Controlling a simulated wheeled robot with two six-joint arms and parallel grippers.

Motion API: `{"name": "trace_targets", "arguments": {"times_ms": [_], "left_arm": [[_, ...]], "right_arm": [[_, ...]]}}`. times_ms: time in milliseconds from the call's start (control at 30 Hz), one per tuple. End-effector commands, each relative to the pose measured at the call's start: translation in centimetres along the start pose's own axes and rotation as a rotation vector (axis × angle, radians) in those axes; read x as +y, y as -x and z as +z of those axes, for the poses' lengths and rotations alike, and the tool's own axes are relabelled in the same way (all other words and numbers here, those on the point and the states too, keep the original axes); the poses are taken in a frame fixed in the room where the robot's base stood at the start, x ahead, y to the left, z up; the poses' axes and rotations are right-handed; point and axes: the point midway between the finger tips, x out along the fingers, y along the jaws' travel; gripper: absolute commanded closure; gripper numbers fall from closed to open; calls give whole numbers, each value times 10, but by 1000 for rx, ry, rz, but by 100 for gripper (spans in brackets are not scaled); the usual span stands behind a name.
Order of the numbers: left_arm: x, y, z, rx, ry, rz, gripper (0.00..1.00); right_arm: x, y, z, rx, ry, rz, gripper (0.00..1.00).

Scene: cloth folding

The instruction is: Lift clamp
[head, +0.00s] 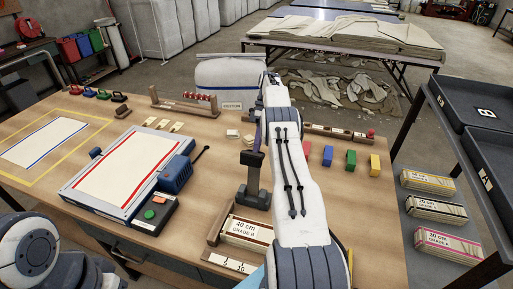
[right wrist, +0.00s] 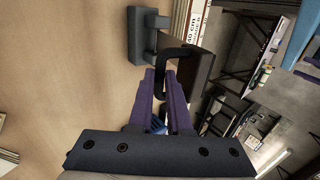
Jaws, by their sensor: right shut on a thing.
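The dark grey clamp (head: 253,197) stands near the middle of the table in the head view, just left of my right arm. In the right wrist view the clamp (right wrist: 143,38) shows a blocky grey body and a black bent bar. My right gripper (head: 252,160) reaches down to the clamp from above. Its purple fingers (right wrist: 160,82) are shut on the black bar. I cannot tell whether the clamp's base touches the table. My left gripper is out of view; only part of that arm shows at the bottom left.
A white panel with a red outline (head: 128,168) and a button box (head: 155,213) lie to the left. A wooden holder with a labelled stack (head: 247,232) is close in front of the clamp. Coloured blocks (head: 350,160) stand right of my arm. Dark trays (head: 478,112) are at the right.

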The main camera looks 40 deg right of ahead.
Motion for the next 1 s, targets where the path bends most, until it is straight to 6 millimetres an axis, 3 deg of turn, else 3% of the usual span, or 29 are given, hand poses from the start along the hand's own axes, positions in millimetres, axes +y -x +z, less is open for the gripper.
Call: {"name": "trace_targets", "arguments": {"times_ms": [33,267,300,367,700,867,1000], "left_arm": [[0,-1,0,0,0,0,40],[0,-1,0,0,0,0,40],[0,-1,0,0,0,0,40],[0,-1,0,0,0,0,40],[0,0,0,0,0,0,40],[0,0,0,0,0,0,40],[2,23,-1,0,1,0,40]], "right_arm": [[3,-10,0,-7,0,-18,100],[3,-10,0,-7,0,-16,100],[3,-10,0,-7,0,-15,72],[3,-10,0,-6,-1,-14,54],[1,-4,0,-4,-2,-8,54],[-9,9,0,-3,-1,-6,54],[-26,29,0,-4,-1,-9,54]]}}
